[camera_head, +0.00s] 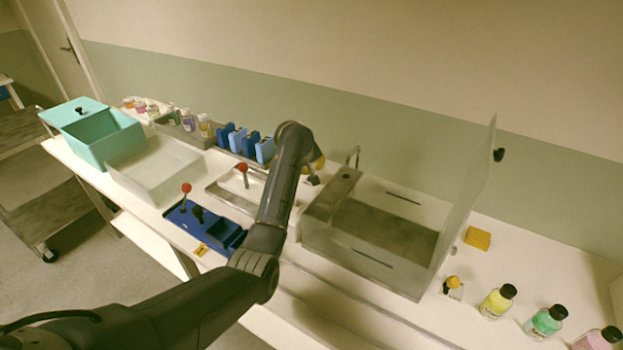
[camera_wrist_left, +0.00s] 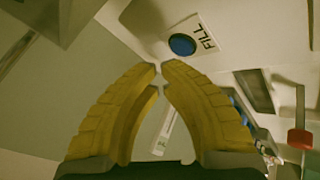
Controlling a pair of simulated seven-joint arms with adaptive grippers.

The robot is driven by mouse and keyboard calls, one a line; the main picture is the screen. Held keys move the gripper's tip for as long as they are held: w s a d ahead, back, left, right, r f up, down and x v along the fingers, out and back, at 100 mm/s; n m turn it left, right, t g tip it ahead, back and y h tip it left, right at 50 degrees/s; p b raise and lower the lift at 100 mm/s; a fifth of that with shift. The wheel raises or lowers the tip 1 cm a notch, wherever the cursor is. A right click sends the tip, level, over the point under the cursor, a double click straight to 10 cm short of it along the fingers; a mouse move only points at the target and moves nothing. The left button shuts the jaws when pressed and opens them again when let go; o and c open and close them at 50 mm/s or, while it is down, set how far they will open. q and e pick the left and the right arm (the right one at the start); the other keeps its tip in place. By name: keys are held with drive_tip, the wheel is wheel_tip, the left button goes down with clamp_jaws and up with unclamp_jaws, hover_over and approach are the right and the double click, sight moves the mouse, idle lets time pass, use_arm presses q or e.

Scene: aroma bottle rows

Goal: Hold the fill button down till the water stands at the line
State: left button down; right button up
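The blue fill button (camera_wrist_left: 182,45) sits on a pale plate marked FILL in the left wrist view. My left gripper (camera_wrist_left: 160,69) has yellow fingers with tips almost together and nothing between them. The tips appear just below the button in the picture; I cannot tell whether they touch it. In the head view the left gripper (camera_head: 317,167) is partly hidden behind my arm, beside the clear tank (camera_head: 444,240), and the button is hidden. The tank has a raised clear lid and dark marks on its walls. A darker area covers its bottom; the water level is unclear. My right gripper is not seen.
A small tap (camera_head: 355,156) stands at the tank's back left. A blue tray (camera_head: 208,226) with a red-knobbed lever lies left of my arm. Bottles, including a yellow one (camera_head: 495,303), stand at right. A teal box (camera_head: 105,138) stands far left.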

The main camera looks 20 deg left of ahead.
use_arm(q)
drive_tip(key=shift+f, duration=0.85)
idle(7.2)
